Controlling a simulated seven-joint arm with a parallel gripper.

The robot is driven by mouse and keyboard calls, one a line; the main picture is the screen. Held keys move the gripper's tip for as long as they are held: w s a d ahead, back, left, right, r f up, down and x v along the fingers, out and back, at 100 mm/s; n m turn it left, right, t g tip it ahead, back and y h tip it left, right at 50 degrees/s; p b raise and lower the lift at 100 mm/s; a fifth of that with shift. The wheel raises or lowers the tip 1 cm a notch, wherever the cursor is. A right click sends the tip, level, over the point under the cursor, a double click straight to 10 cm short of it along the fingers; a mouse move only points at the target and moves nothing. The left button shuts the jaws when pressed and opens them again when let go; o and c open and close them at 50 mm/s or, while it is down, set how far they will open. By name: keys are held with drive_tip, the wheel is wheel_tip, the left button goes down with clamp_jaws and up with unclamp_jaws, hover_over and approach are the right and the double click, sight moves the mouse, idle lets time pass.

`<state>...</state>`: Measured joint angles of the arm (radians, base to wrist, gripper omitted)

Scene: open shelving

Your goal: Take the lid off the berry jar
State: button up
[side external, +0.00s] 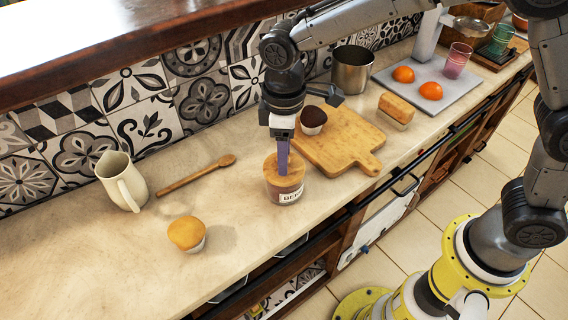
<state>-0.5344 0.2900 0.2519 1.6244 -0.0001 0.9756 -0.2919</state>
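The berry jar (287,197) stands upright on the counter near its front edge, with a white label that begins with "BE". Its round wooden lid (296,168) sits on top of it. My gripper (283,170) points down over the lid, and its purple finger overlaps the lid's middle in this view. The fingers appear in line with each other, so I cannot tell whether they are open or shut. I also cannot tell whether they touch the lid.
A wooden board (345,142) with a dark-topped cup (313,117) lies close behind and right. A metal pot (352,72) and a tray (455,103) with oranges are back right.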

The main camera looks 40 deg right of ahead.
clamp_jaws()
drive_tip(key=shift+r, duration=0.1)
